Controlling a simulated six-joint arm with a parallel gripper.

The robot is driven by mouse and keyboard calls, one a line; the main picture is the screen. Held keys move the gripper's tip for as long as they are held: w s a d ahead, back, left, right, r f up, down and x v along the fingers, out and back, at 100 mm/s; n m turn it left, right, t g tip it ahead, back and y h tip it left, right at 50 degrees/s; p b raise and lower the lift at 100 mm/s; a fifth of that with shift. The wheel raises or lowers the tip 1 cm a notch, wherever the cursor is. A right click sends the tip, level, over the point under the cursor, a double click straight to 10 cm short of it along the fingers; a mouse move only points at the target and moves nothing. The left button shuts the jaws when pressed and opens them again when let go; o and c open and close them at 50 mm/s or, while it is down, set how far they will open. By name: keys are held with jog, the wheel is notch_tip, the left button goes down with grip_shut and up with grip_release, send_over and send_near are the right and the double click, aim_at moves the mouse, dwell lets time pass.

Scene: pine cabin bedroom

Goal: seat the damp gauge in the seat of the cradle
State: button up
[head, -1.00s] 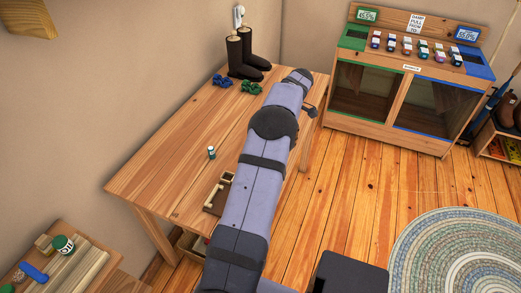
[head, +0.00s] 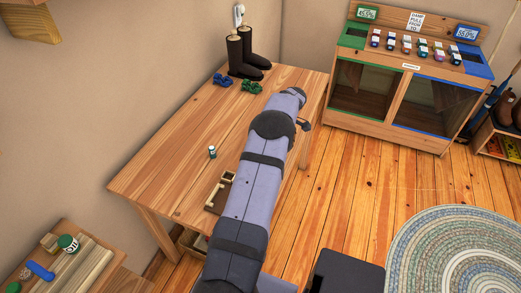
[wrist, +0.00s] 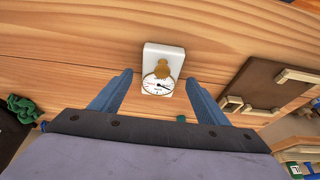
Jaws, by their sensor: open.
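The damp gauge (wrist: 150,54), a white block with a round dial and a brass-coloured knob, lies on the table in the wrist view. My gripper (wrist: 159,77) is open, with one blue finger to each side of the gauge and gaps between. I cannot tell its height above the table. The cradle (wrist: 262,83), a dark brown board with pale wooden pieces, lies to the right in the wrist view. It also shows in the head view (head: 213,196), partly hidden by my arm. The gauge and my gripper are hidden behind my arm in the head view.
A small bottle (head: 212,153) stands on the wooden table (head: 165,165). Blue (head: 222,79) and green (head: 251,86) bundles lie by black boots (head: 235,58) at the back. A cabinet (head: 395,95) stands at the right. The table's left part is mostly clear.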

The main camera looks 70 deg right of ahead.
jog(key=shift+w+f, duration=0.25)
jog(key=shift+f, duration=0.35)
jog(key=shift+c, duration=0.4)
jog(key=c, duration=1.2)
jog(key=shift+o, duration=0.2)
jog(key=shift+r, duration=0.1)
